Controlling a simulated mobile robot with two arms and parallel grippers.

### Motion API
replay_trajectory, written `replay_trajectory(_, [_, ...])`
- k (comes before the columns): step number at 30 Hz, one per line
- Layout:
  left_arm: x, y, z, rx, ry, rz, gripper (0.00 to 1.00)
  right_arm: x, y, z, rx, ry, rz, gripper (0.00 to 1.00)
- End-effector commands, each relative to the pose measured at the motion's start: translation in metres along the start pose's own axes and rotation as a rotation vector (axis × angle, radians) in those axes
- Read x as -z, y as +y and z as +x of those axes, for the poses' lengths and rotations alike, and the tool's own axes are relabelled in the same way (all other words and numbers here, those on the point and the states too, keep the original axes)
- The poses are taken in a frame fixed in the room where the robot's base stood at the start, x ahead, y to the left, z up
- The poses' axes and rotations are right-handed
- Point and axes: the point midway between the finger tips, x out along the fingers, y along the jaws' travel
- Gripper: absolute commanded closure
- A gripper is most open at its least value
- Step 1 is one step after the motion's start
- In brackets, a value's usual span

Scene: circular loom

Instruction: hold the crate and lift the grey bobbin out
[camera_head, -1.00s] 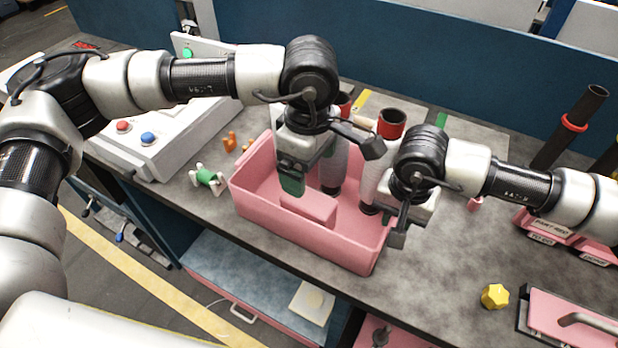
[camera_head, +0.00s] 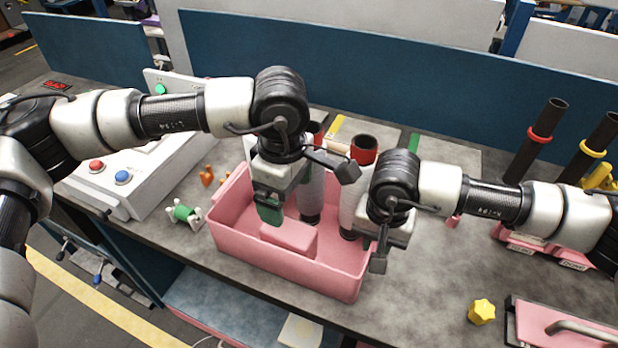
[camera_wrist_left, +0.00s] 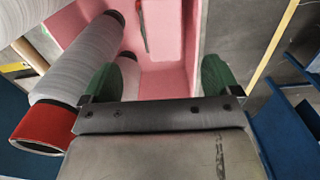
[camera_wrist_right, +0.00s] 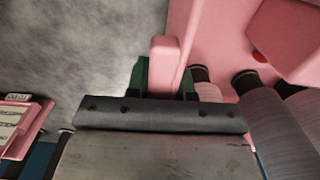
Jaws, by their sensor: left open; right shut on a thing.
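The pink crate (camera_head: 285,272) stands on the bench. Grey bobbins with red tops stand inside it, one near the middle (camera_head: 312,190) and one near the right wall (camera_head: 352,205); they also show in the right wrist view (camera_wrist_right: 270,115). My left gripper (camera_head: 270,210) points down over the crate's left part, open and empty. In the left wrist view its green fingers are apart, and a grey bobbin (camera_wrist_left: 78,60) with a red end lies left of them. My right gripper (camera_head: 378,260) is shut on the crate's right wall (camera_wrist_right: 166,60).
A pink block (camera_head: 288,237) sits inside the crate.

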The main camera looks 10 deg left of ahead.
Motion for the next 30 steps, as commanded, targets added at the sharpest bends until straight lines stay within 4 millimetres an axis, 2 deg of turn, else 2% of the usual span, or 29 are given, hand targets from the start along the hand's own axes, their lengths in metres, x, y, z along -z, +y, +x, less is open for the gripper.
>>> replay_trajectory(11, [0.000, 0.000, 0.000, 0.000, 0.000, 0.000, 0.09, -0.002, -0.001, 0.000, 0.001, -0.005, -0.010, 1.00])
replay_trajectory(15, [-0.004, -0.002, 0.003, 0.004, -0.025, 0.011, 0.28, -0.002, -0.001, 0.000, 0.001, -0.006, -0.010, 1.00])
replay_trajectory(17, [-0.010, -0.004, 0.006, 0.009, -0.071, 0.029, 0.28, -0.002, -0.001, 0.000, 0.001, -0.006, -0.010, 1.00])
replay_trajectory(20, [-0.031, -0.012, 0.016, 0.020, -0.216, 0.086, 0.28, -0.002, -0.001, 0.000, 0.001, -0.006, -0.010, 1.00])
replay_trajectory(24, [-0.072, -0.029, 0.023, 0.008, -0.535, 0.173, 0.28, -0.002, -0.001, 0.000, 0.001, -0.006, -0.009, 1.00])
replay_trajectory(27, [-0.100, -0.040, 0.017, -0.034, -0.784, 0.204, 0.28, -0.002, -0.001, 0.000, 0.001, -0.006, -0.009, 1.00])
replay_trajectory(30, [-0.119, -0.046, 0.005, -0.105, -1.014, 0.197, 0.28, -0.002, -0.001, 0.000, 0.001, -0.006, -0.009, 1.00])
